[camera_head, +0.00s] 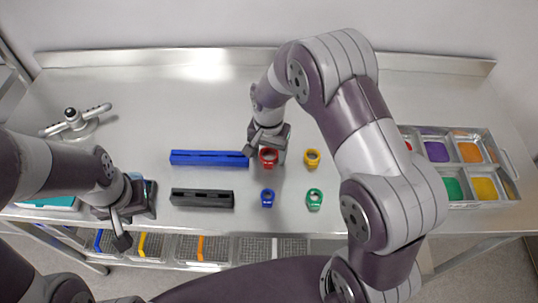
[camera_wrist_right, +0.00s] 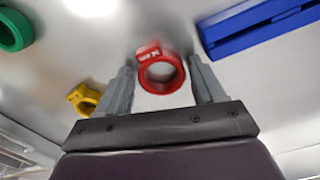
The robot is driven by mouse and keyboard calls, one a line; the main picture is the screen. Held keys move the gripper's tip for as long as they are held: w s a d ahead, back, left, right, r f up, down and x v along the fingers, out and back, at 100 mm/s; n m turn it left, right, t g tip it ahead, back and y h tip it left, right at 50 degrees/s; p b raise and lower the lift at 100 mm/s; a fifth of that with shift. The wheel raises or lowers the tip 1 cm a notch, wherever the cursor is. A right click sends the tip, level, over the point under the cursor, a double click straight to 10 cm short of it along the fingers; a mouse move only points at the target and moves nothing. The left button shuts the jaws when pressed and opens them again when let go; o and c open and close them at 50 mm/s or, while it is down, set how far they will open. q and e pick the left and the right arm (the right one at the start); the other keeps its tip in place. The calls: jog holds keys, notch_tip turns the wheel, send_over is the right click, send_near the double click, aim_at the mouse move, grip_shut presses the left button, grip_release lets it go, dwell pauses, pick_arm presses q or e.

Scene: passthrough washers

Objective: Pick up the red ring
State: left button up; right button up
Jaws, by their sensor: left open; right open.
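The red ring (camera_head: 268,158) lies on the metal table near the middle, just right of the blue bar's right end. My right gripper (camera_head: 259,146) is at the red ring, coming down from above. In the right wrist view the red ring (camera_wrist_right: 160,70) sits between the two open fingers (camera_wrist_right: 164,85), with a gap visible on each side. My left gripper (camera_head: 118,228) is open and empty at the table's front left, far from the ring.
A yellow ring (camera_head: 312,158), a blue ring (camera_head: 267,198) and a green ring (camera_head: 314,199) lie close by. A blue bar (camera_head: 209,158) and a black bar (camera_head: 202,198) lie to the left. A tray with coloured compartments (camera_head: 508,203) stands at the right.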

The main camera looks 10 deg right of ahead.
jog(key=shift+w+f, duration=0.15)
jog(key=c, duration=0.8)
